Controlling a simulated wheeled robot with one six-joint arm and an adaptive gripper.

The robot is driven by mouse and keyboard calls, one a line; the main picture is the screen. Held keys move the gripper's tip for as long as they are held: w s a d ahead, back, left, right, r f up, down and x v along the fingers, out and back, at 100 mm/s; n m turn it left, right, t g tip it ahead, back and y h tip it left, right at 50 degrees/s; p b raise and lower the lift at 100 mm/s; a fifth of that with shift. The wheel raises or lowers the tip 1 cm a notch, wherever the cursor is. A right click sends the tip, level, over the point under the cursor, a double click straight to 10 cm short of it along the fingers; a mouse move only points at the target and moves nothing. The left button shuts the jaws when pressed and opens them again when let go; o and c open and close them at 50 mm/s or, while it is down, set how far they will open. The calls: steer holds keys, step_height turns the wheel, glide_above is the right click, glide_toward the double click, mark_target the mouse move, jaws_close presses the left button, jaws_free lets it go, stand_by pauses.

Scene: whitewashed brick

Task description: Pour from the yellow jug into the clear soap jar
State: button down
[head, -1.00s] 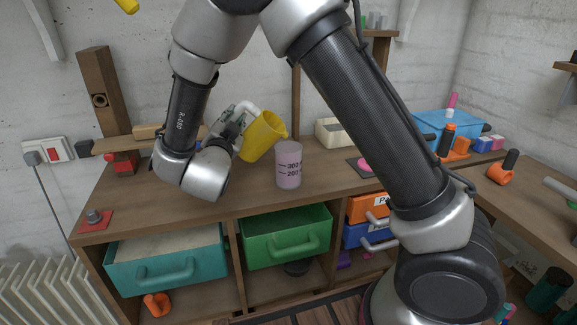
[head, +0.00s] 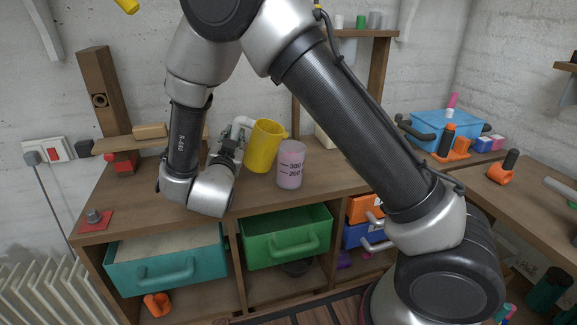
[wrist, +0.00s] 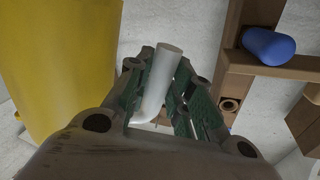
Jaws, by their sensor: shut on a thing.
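The yellow jug (head: 264,147) stands nearly upright just left of the clear soap jar in the head view, and its yellow side fills the left of the wrist view (wrist: 60,60). My gripper (head: 231,143) is shut on the jug's white handle (wrist: 158,85). The clear soap jar (head: 291,166) stands upright on the bench, with a pinkish content and dark marks at 200 and 300. I cannot see inside the jug. Whether the jug's base touches the bench is not clear.
The wooden bench (head: 330,180) is clear just right of the jar. A green drawer (head: 285,236) and a teal drawer (head: 168,262) stand open below. A red pad with a grey knob (head: 95,218) lies at the left. A blue bin (head: 446,128) stands at the back right.

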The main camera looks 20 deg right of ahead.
steer(key=shift+r, duration=2.45)
